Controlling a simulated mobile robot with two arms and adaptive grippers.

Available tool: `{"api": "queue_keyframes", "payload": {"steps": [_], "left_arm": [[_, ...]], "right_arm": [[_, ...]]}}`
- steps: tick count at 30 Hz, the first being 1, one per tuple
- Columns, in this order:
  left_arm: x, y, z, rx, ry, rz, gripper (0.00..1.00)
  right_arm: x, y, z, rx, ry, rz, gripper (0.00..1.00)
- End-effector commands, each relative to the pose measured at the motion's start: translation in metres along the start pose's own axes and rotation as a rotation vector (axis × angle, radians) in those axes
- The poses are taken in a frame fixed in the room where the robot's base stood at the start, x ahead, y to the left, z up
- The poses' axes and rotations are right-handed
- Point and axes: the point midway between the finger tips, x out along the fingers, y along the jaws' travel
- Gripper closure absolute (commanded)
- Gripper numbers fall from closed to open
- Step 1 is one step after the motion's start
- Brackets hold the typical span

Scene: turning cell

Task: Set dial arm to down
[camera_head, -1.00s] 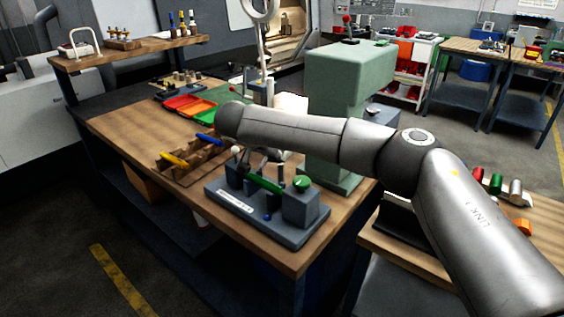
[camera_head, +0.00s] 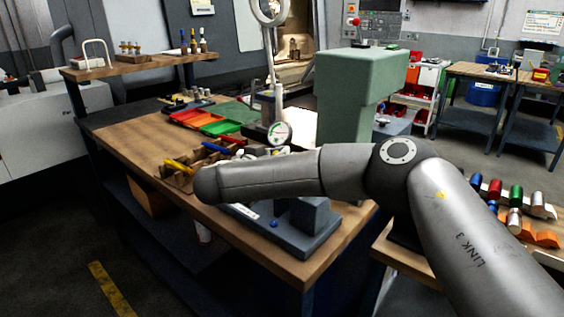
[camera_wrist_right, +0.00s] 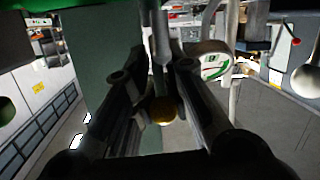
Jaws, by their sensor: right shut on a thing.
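A round dial (camera_head: 279,132) with a white and green face stands on a post on the bench, and it shows large in the right wrist view (camera_wrist_right: 208,65). My right gripper (camera_wrist_right: 163,62) is close beside the dial, its fingers shut on a slim grey rod (camera_wrist_right: 160,45) that looks like the dial arm. A brass ball (camera_wrist_right: 162,110) shows below, between the fingers. The rod's tilt and its joint with the dial cannot be made out. In the head view my right forearm mostly covers the gripper. My left gripper is not in view.
A grey fixture base (camera_head: 300,240) lies partly behind my forearm. A tall green machine column (camera_head: 350,95) stands right of the dial. A wooden tray (camera_head: 178,180) with coloured handles and red and green bins (camera_head: 190,116) are at left. The bench's left front is clear.

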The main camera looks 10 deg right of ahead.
Motion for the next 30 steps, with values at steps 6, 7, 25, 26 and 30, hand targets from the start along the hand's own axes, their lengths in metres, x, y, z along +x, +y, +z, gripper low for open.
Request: {"api": "queue_keyframes", "payload": {"steps": [6, 7, 25, 26, 30], "left_arm": [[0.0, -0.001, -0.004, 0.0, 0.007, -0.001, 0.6], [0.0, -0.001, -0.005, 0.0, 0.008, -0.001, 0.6], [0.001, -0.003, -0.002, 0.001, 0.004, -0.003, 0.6], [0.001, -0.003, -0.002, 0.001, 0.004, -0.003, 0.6], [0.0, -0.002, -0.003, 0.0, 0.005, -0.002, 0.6]], "right_arm": [[-0.003, -0.002, 0.003, -0.005, 0.0, -0.007, 1.0], [-0.003, -0.002, 0.003, -0.005, -0.001, -0.007, 1.0], [-0.004, -0.001, 0.002, -0.004, 0.0, -0.003, 0.71], [-0.006, -0.001, 0.002, -0.004, 0.0, -0.004, 0.71], [-0.025, -0.002, 0.002, -0.005, 0.0, -0.007, 0.71]]}}
